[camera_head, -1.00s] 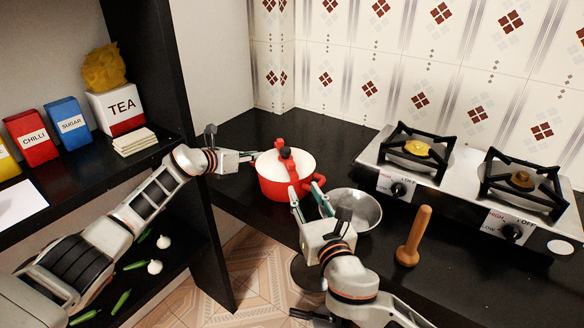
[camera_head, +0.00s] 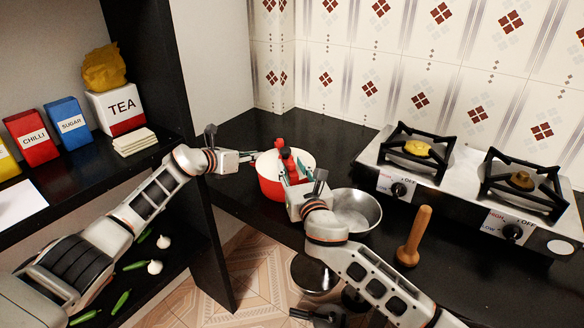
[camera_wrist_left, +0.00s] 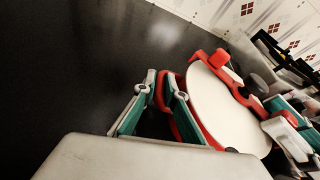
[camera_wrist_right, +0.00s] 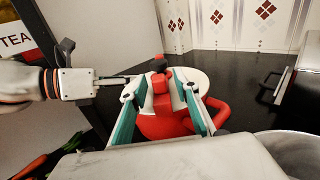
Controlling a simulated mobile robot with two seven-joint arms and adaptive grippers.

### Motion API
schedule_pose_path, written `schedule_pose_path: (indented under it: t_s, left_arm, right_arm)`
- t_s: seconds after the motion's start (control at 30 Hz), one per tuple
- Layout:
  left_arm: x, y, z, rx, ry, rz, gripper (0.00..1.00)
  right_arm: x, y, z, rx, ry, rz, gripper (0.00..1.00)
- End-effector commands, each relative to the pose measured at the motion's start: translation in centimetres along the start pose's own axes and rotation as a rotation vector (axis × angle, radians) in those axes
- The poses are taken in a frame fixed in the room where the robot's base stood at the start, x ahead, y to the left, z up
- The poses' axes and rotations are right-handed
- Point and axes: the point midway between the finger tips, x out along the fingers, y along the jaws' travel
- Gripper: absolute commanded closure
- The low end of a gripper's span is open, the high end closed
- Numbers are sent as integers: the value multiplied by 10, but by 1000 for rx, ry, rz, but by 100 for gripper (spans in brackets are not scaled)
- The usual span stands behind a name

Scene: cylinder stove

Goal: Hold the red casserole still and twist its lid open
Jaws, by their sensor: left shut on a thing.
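The red casserole (camera_head: 271,187) stands on the black counter with its white lid (camera_head: 302,158) on. A red handle (camera_head: 284,158) with a dark knob crosses the lid's top. My left gripper (camera_head: 254,156) is shut on the casserole's left side handle, which shows between its fingers in the left wrist view (camera_wrist_left: 163,90). My right gripper (camera_wrist_right: 160,82) is above the front of the lid. Its fingers are spread either side of the red lid handle (camera_wrist_right: 161,98), with gaps showing in the right wrist view. The right side handle (camera_wrist_right: 217,110) of the casserole is free.
A metal bowl (camera_head: 358,212) stands right of the casserole, close to my right gripper. A wooden pestle (camera_head: 414,236) and a two-burner stove (camera_head: 400,181) are further right. A black shelf post (camera_head: 160,75) rises at left. The counter behind the casserole is clear.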

Motion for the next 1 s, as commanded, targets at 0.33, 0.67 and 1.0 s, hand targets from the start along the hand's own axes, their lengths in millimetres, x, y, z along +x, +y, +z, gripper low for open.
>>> schedule_pose_path:
  t_s: [0.33,0.67,1.0]
  left_arm:
    - [0,0,0,0,0,0,100]
    - [0,0,0,0,0,0,100]
    - [0,-1,0,0,0,-1,100]
  right_arm:
    - [0,0,0,0,0,0,100]
    - [1,-7,1,-7,-3,79,100]
    - [3,-18,0,-2,0,264,100]
